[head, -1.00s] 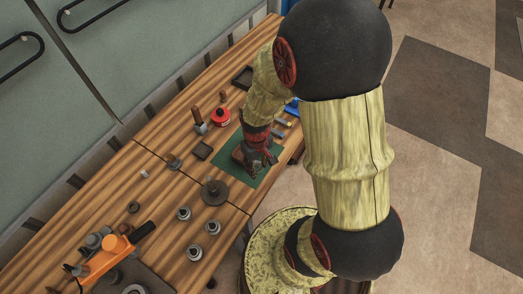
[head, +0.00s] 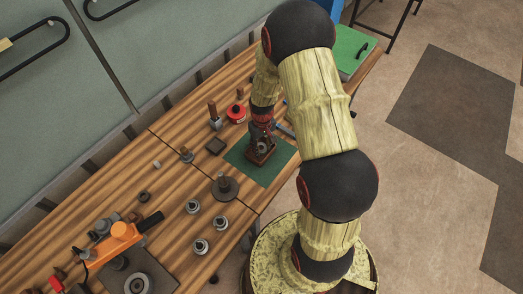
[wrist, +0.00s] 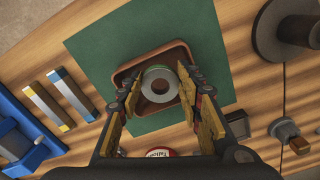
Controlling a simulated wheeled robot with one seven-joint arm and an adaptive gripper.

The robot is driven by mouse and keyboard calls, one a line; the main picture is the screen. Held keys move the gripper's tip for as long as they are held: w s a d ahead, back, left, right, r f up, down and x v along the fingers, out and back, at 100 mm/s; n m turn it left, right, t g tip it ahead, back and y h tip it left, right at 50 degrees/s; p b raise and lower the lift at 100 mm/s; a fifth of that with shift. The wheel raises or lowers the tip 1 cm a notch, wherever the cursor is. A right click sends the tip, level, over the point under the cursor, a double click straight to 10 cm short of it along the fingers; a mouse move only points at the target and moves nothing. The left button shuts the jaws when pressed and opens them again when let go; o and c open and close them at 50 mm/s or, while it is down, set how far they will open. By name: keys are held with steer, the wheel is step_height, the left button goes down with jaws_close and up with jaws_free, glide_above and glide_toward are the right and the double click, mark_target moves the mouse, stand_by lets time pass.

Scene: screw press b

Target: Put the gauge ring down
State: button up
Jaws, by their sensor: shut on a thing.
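The gauge ring (wrist: 160,86) is a grey metal ring with a dark hole, seen from above in the wrist view. My gripper (wrist: 160,88) is shut on it, a finger on each side. The ring is over a brown square tray (wrist: 177,51) on a green mat (wrist: 85,45); I cannot tell whether it touches the tray floor. In the head view my gripper (head: 262,150) points down at the tray on the green mat (head: 275,173), and the ring is mostly hidden by the fingers.
A round flanged part (head: 225,188) stands left of the mat. A red tin (head: 236,113) and a dark square block (head: 215,146) are behind. Two metal bars (wrist: 58,101) and a blue vise (wrist: 20,135) lie left in the wrist view. An orange tool (head: 115,245) lies front left.

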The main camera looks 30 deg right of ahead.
steer(key=shift+w+d+f, duration=0.15)
steer(key=shift+w+f, duration=0.35)
steer(key=shift+f, duration=1.55)
steer(key=shift+f, duration=0.2)
steer(key=o, duration=1)
steer(key=shift+r, duration=0.1)
